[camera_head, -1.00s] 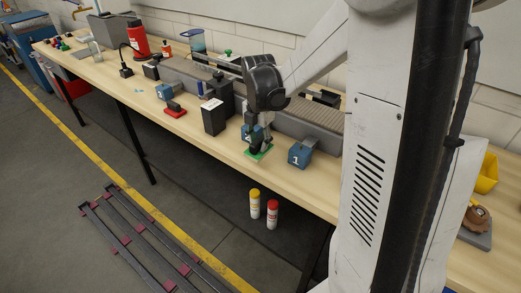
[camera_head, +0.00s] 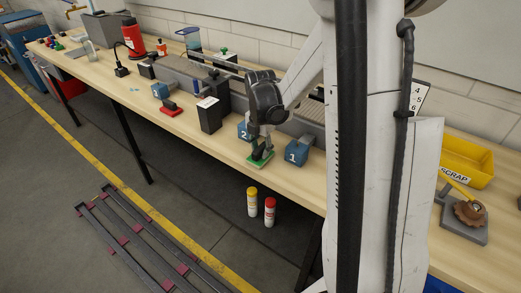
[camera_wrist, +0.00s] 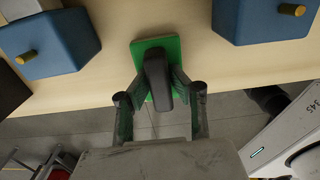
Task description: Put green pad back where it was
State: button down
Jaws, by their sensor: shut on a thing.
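The green pad (camera_head: 260,161) is a flat green plate with a dark upright handle. It is at the bench's front edge, in front of the gap between the blue blocks marked 2 (camera_head: 243,132) and 1 (camera_head: 297,153). My gripper (camera_head: 264,149) points down and is shut on the dark handle. The wrist view shows the green pad (camera_wrist: 141,47) with both fingers of my gripper (camera_wrist: 158,88) on either side of its handle. I cannot tell whether the pad touches the bench or is slightly above it.
A red pad (camera_head: 171,111) with a dark handle lies further left. A black box (camera_head: 210,115) stands between it and block 2. Another blue block (camera_head: 160,90) is beyond. A yellow scrap bin (camera_head: 465,160) is at right. Bare bench (camera_head: 190,131) lies left of the green pad.

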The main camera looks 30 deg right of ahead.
aim_at(260, 147)
jog(key=c, duration=1.6)
grip_release()
jog(key=shift+o, duration=0.2)
jog(key=shift+r, duration=0.1)
notch_tip(260, 147, up, 12)
jog(key=f+p, duration=0.1)
jog(key=s+a+r+m+t, duration=0.3)
jog(key=s+a+m, duration=0.5)
jog(key=m, duration=0.3)
jog(key=s+a+r+m+t, duration=0.4)
jog(key=s+a+m, duration=0.4)
jog(key=s+m, duration=0.2)
jog(key=shift+s+m, duration=0.35)
jog(key=shift+m, duration=0.35)
